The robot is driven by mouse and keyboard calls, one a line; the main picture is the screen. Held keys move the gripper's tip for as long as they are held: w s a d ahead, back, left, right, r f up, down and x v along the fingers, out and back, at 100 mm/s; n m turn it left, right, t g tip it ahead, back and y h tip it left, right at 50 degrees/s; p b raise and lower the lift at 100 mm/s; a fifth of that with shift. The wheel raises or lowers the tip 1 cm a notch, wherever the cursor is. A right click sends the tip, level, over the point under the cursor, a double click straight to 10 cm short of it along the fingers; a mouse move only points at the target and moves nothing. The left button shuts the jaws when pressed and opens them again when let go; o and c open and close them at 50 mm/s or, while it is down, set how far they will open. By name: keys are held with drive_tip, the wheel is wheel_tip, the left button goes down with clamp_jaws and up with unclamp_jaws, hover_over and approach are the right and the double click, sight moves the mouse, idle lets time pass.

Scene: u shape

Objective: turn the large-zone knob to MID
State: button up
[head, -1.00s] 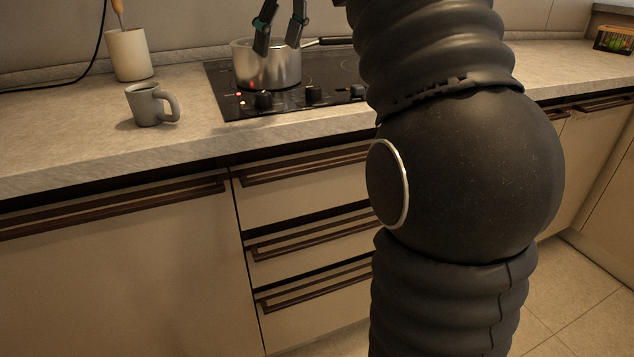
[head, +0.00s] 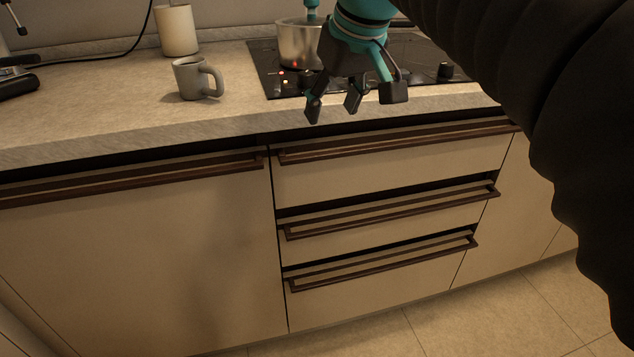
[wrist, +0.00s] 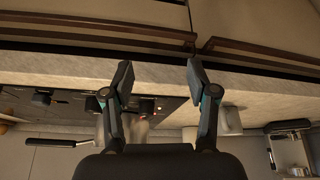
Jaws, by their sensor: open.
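The black cooktop (head: 265,66) is set in the counter, with a steel pot (head: 297,45) on it. One dark control knob (head: 445,71) shows on its front strip, right of my gripper. My gripper hides part of that strip in the head view. In the wrist view the scene is upside down, and dark knobs show at the far left (wrist: 41,98) and near the left finger. I cannot tell which knob is the large-zone one, nor read its setting. My gripper (head: 333,106) is open and empty, at the counter's front edge and touching no knob.
A grey mug (head: 193,79) and a cream canister (head: 177,30) stand left of the cooktop. Closed drawers with long brown handles (head: 395,141) lie below the counter edge. The counter left of the mug is largely clear.

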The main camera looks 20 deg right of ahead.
drive_tip(key=s+f+m, duration=0.1)
drive_tip(key=s+f, duration=0.4)
drive_tip(key=f, duration=0.3)
drive_tip(key=s+f+m+h, duration=0.1)
drive_tip(key=s+f, duration=0.5)
drive_tip(key=f, duration=0.3)
drive_tip(key=shift+s+a+f, duration=0.15)
drive_tip(key=shift+a+f, duration=0.05)
drive_tip(key=shift+m+t, duration=0.3)
drive_tip(key=s+f, duration=0.2)
drive_tip(key=f, duration=0.2)
drive_tip(key=shift+s+f, duration=0.3)
drive_tip(key=shift+s, duration=0.1)
